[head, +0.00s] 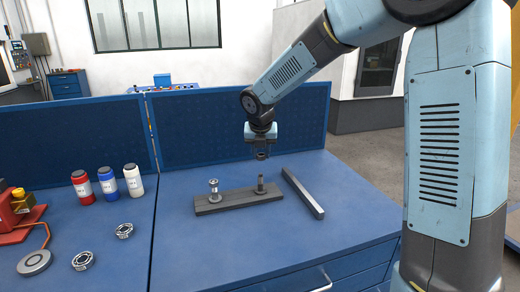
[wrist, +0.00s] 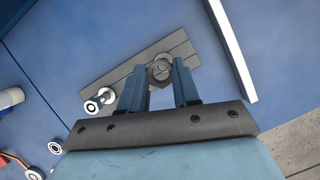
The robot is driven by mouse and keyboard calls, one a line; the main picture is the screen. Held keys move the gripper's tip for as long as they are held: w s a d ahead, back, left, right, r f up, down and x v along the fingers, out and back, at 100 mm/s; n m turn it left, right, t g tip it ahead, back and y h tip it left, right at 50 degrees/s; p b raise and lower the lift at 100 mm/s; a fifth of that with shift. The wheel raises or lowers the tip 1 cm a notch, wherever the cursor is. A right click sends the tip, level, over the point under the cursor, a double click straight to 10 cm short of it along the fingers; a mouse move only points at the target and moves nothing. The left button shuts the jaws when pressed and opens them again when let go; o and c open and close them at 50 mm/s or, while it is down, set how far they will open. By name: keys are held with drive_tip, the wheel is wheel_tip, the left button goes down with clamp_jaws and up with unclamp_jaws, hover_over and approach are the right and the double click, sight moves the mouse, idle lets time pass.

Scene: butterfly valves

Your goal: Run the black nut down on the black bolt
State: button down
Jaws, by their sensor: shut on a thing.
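My gripper (head: 262,152) is shut on the black nut (head: 262,156) and holds it above the black bolt (head: 261,186), with a gap between them in the head view. The bolt stands upright on the right part of a dark grey plate (head: 236,199). In the wrist view the nut (wrist: 159,72) sits between the two blue fingertips (wrist: 160,79). The bolt is mostly hidden below the nut there. A silver bolt (head: 213,188) with a wide flange at its foot stands on the plate's left part. It also shows in the wrist view (wrist: 98,101).
A long grey bar (head: 303,193) lies to the right of the plate. Red, blue and white bottles (head: 108,181) and metal rings (head: 83,261) are on the left bench. A blue panel (head: 235,119) rises behind. The blue bench top in front of the plate is clear.

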sight(260, 174)
drive_tip(key=shift+a+f, duration=0.15)
drive_tip(key=shift+f, duration=2.4)
drive_tip(key=shift+s, duration=0.1)
drive_tip(key=shift+f, duration=0.85)
idle(1.2)
